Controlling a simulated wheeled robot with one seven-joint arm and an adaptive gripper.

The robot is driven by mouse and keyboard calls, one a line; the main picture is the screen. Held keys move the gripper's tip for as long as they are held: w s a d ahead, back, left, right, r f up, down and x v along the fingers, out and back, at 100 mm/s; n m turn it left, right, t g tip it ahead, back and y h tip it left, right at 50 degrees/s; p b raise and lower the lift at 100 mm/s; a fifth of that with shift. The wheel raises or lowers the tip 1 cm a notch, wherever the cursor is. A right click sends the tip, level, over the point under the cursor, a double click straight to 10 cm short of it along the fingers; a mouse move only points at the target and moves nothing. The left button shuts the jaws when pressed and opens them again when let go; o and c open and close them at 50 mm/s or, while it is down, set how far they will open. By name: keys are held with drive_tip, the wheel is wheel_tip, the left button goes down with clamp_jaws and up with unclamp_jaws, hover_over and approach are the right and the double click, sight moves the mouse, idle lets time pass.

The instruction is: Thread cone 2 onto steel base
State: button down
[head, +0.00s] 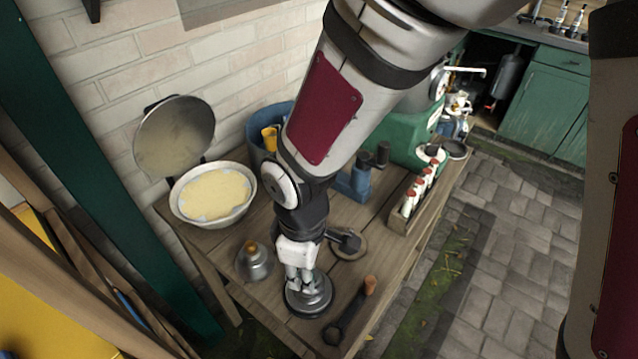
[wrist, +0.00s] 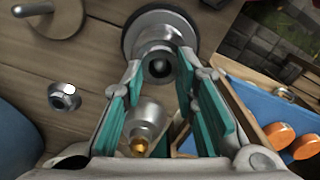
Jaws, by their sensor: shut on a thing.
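My gripper (head: 302,278) points down at the table. Its teal-padded fingers (wrist: 160,66) are closed around a narrow steel piece, which I take to be cone 2 (wrist: 160,50); a dark round opening in its top faces the wrist camera. Directly beneath is a wide round piece with a dark rim, which I take to be the steel base (head: 308,303); its rim also shows in the wrist view (wrist: 132,28). The two are in line, but I cannot tell whether they touch or are threaded. The gripper hides most of the join in the head view.
A brass-tipped steel bell (head: 254,264) stands left of my gripper. A round plate with a dark handle (head: 350,244) lies behind it, and a dark tool with a wooden handle (head: 350,310) lies to the right. A white bowl (head: 183,213) and bottle tray (head: 398,224) stand farther back.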

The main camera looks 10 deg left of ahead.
drive_tip(key=shift+f+b, duration=0.4)
drive_tip(key=shift+f, duration=0.25)
drive_tip(key=c, duration=0.9)
unclamp_jaws()
drive_tip(key=shift+o, duration=0.2)
drive_tip(key=shift+r+p, duration=2.5)
drive_tip(key=shift+r, duration=1)
